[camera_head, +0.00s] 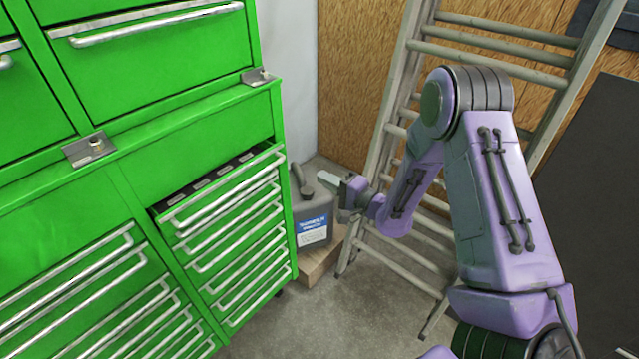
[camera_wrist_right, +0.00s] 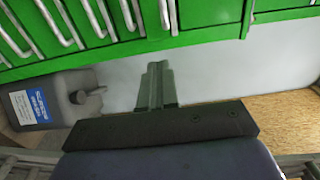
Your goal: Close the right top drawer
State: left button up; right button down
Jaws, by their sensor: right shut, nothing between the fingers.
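The right top drawer (camera_head: 222,188) is in the right column of the lower green cabinet in the head view. It stands partly open, and its dark inside shows behind a silver bar handle. My right gripper (camera_head: 326,179) is shut and empty, to the right of the drawer and apart from it, with its fingers pointing left. In the right wrist view the shut fingers (camera_wrist_right: 156,82) point toward the green cabinet (camera_wrist_right: 200,40) and its silver handles. My left gripper is not in view.
A grey jug (camera_head: 313,218) with a blue label stands on a wooden block (camera_head: 318,264) beside the cabinet. A ladder (camera_head: 392,110) leans on the wooden wall behind my right arm. Bare concrete floor (camera_head: 350,315) lies in front.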

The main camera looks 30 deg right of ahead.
jog(key=s+a+f+m+b, duration=0.3)
jog(key=a+f+m+b, duration=0.1)
jog(key=a+f+b, duration=0.3)
jog(key=s+a+r+n+t+b, duration=0.1)
jog(key=s+a+r+n, duration=0.15)
jog(key=a, duration=0.35)
jog(key=s+a+r+n+t+b, duration=0.1)
jog(key=s+a+r+n, duration=0.15)
jog(key=s+a, duration=0.2)
jog(key=p+x, duration=0.4)
jog(key=x, duration=1)
jog(key=shift+w+a+m+y, duration=0.2)
jog(key=shift+a+m+y, duration=0.2)
jog(key=shift+a, duration=0.05)
jog(key=shift+w+d+r, duration=0.1)
jog(key=shift+r, duration=0.05)
